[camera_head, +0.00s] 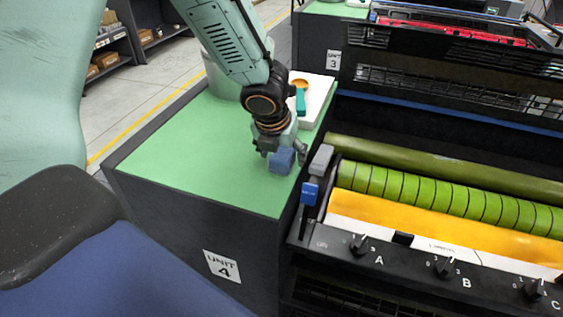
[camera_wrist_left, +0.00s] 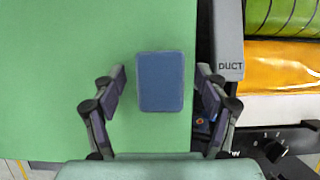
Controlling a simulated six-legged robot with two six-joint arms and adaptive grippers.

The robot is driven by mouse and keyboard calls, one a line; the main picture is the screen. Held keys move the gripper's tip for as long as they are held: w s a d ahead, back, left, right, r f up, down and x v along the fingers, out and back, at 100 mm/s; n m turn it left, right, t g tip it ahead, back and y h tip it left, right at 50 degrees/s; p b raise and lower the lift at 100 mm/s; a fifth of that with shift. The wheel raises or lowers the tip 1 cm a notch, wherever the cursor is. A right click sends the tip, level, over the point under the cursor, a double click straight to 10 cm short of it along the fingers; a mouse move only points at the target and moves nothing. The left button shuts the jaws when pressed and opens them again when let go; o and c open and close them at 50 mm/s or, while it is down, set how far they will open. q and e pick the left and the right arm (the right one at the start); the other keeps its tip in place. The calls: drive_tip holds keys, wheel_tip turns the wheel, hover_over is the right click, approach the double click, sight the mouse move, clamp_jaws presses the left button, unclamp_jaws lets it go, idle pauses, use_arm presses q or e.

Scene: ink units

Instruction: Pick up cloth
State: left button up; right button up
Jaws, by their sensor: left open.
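The cloth (camera_head: 281,161) is a small blue folded pad on the green top of the Unit 4 cabinet, near its right edge. In the left wrist view the cloth (camera_wrist_left: 160,82) is a rounded upright rectangle, fully visible. My left gripper (camera_head: 280,150) points down over it, its fingers open on either side of the cloth. My right gripper is not in view.
The green cabinet top (camera_head: 195,150) is clear to the left. A white tray (camera_head: 318,98) with an orange and teal tool stands behind the gripper.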

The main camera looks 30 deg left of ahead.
sight(282, 153)
use_arm(q)
drive_tip(key=shift+s+d+r, duration=0.15)
drive_tip(key=shift+w+f, duration=0.2)
drive_tip(key=c, duration=0.6)
drive_tip(key=shift+s+r, duration=0.15)
drive_tip(key=shift+s, duration=0.05)
drive_tip(key=c, duration=0.4)
drive_tip(key=shift+c, duration=0.2)
drive_tip(key=shift+w, duration=0.15)
drive_tip(key=shift+r+p, duration=0.3)
drive_tip(key=shift+p, duration=0.05)
wheel_tip(282, 153, up, 8)
drive_tip(key=p, duration=0.5)
drive_tip(key=shift+r+p, duration=0.25)
drive_tip(key=shift+p, duration=0.05)
drive_tip(key=shift+r, duration=0.35)
